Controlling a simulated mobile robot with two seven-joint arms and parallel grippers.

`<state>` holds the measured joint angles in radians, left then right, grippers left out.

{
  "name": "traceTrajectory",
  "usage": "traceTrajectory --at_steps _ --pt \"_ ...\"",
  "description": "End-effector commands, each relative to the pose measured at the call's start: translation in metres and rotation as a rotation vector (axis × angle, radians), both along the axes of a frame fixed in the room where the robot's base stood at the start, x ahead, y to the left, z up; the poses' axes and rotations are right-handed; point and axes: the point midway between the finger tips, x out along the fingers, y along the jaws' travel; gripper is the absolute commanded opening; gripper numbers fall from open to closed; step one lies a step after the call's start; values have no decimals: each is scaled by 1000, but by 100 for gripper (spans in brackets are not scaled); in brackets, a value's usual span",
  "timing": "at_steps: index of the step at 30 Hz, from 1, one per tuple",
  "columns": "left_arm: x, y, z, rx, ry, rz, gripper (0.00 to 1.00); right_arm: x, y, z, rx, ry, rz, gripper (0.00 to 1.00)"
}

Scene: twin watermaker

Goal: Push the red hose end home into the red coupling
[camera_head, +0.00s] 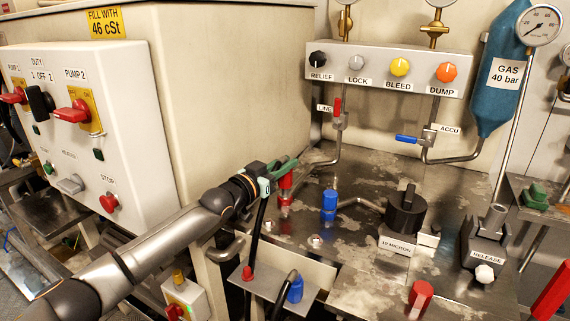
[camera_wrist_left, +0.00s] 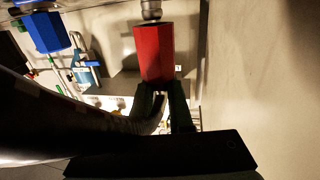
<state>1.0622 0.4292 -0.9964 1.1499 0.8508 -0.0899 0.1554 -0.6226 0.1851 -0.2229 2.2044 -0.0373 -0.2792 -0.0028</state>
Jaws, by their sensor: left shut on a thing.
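My left gripper (camera_head: 284,168) reaches in from the left, its green fingers at the top of an upright red piece (camera_head: 286,187) on the metal bench. A black hose (camera_head: 259,225) hangs from beside the gripper past the bench's front edge. In the left wrist view the fingers (camera_wrist_left: 163,92) meet one end of a red body (camera_wrist_left: 153,53); a silver fitting (camera_wrist_left: 151,10) is at its other end. The gripper is shut on the red hose end, which the fingers largely hide. I cannot tell the hose end from the red coupling or see any gap between them.
A blue coupling (camera_head: 329,204) stands close to the right; it also shows in the left wrist view (camera_wrist_left: 45,31). A black filter (camera_head: 406,211) stands further right. The lower shelf (camera_head: 270,284) carries a blue hose end (camera_head: 295,290). The control box (camera_head: 135,135) stands left.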

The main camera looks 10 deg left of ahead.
Motion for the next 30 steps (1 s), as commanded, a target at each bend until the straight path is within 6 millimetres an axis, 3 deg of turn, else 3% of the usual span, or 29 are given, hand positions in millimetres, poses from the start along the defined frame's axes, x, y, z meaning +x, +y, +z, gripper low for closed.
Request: traceTrajectory --at_steps 30 --pt "0 0 -10 -1 -1 0 0 0 0 -6 1 0 1 71"
